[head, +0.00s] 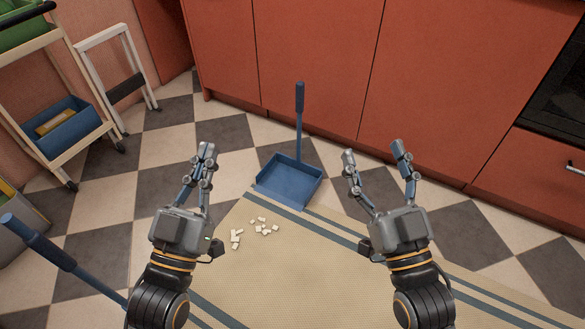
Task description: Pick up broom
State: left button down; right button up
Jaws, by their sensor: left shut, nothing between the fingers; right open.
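A blue handle, which looks like the broom's (62,262), slants across the lower left, its thick grip end up at the left edge. Its lower end passes behind my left arm, and no bristles show. My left gripper (206,150) is shut and empty, above the floor to the right of the handle and apart from it. My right gripper (374,153) is open and empty, right of the dustpan. A blue dustpan (289,181) with an upright handle stands on the floor at the edge of the rug, between my grippers.
Small pale crumbs (264,228) lie on the striped beige rug (300,270). Red cabinets (310,60) line the back, with an oven (560,105) at right. A wooden cart (85,150) with a blue bin and a white folding stool (120,85) stand at left. A grey bin (18,230) sits at the left edge.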

aim_at(35, 240)
jog(key=u, duration=0.45)
jog(key=l+u, duration=0.1)
jog(key=u, duration=0.75)
jog(key=l+u, duration=0.1)
jog(key=u, duration=0.8)
jog(key=l+u, duration=0.1)
jog(key=u, duration=0.75)
jog(key=k, duration=0.05)
